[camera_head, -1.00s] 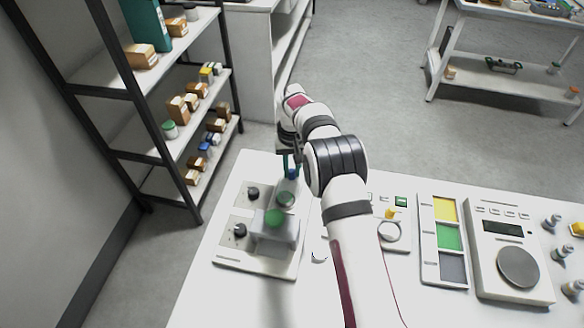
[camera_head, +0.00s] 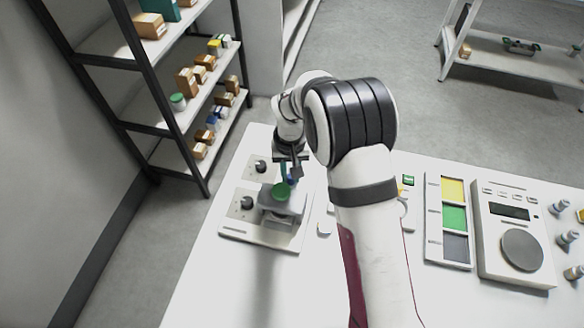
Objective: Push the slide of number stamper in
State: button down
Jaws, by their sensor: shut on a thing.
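The number stamper (camera_head: 283,203) stands on a pale base plate near the left end of the white table. It has a grey upper body with a round green top (camera_head: 282,190). My gripper (camera_head: 289,176) points down right behind that green top, with its blue-tinted fingers close against the far side of the stamper. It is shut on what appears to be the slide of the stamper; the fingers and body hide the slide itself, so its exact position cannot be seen.
Two black knobs (camera_head: 247,203) sit left of the stamper. To the right stand a tray with yellow, green and grey panels (camera_head: 433,222) and a scale (camera_head: 522,250). A shelf rack (camera_head: 130,128) stands beyond the table's left edge. My arm hides the table's middle.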

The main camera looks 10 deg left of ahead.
jog(key=shift+s, duration=0.2)
jog(key=c, duration=0.7)
grip_release()
jog(key=shift+c, duration=0.2)
jog(key=shift+w, duration=0.1)
notch_tip(320, 180, up, 16)
